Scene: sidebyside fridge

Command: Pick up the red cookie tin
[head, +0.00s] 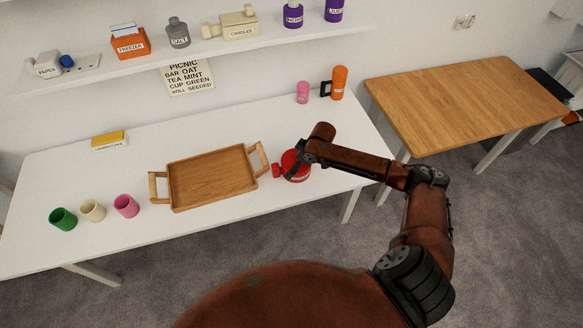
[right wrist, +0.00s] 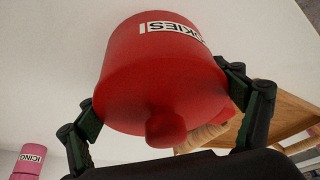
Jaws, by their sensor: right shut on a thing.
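The red cookie tin (head: 295,168) is at the white table's front right, just right of the wooden tray. A round red knob on it shows at its left side. In the right wrist view the tin (right wrist: 160,75) fills the middle, with part of a white label showing letters ending in "KIES". My right gripper (right wrist: 163,100) is shut on the tin, one finger on each side. In the head view my right gripper (head: 303,153) and wrist partly cover the tin. I cannot tell whether the tin touches the table. My left gripper is not in view.
The wooden tray (head: 172,193) has raised handles, the right one close to the tin. Green, cream and pink cups (head: 126,206) stand at left. A wooden table (head: 465,95) is farther right.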

